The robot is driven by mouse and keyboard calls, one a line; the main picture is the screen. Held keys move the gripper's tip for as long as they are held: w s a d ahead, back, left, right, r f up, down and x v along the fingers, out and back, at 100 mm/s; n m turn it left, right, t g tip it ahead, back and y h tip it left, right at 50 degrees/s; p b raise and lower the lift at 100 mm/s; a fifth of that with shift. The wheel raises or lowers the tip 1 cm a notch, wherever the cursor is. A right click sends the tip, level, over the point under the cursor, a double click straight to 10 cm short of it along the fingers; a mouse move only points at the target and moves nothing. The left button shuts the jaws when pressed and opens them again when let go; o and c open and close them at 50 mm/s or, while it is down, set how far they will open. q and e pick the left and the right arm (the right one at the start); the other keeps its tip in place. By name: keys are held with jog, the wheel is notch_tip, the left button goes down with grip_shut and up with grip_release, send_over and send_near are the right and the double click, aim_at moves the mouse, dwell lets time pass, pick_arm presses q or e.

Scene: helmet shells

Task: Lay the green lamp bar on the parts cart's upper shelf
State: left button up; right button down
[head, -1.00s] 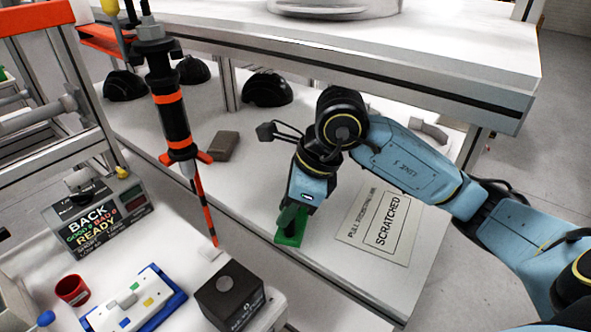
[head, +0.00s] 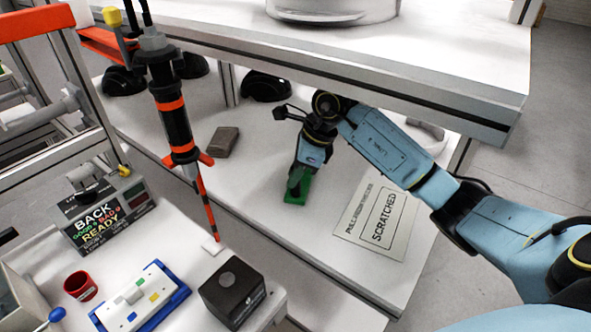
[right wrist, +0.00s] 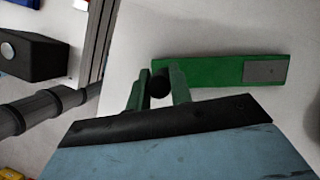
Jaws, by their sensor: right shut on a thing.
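The green lamp bar (right wrist: 220,70) is a flat green strip with a grey patch near its right end in the right wrist view. A black knob shows at the bar between the green fingers of my right gripper (right wrist: 158,80), which are shut on it. In the head view the right gripper (head: 298,183) points down over the white lower shelf (head: 262,205), with the lamp bar (head: 303,195) partly hidden beneath it. I cannot tell whether the bar touches the shelf. I cannot make out for sure which surface is the parts cart's upper shelf. My left gripper is out of view.
An upper white board (head: 440,60) overhangs the shelf and my right arm. A SCRATCHED sign (head: 375,220) lies right of the gripper, a brown block (head: 224,142) left. A hanging black-and-orange tool (head: 175,120) and a black box (head: 232,292) stand nearer.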

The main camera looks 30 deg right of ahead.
jog(key=c, duration=1.7)
grip_release()
jog(key=shift+f, duration=0.15)
jog(key=o, duration=0.4)
jog(key=shift+o, duration=0.2)
jog(key=shift+r, duration=0.2)
jog(key=shift+d+r, duration=0.15)
jog(key=shift+r, duration=0.15)
jog(key=s+d+r+b, duration=0.3)
jog(key=s+d, duration=0.5)
jog(key=d, duration=0.3)
jog(key=shift+r, duration=0.5)
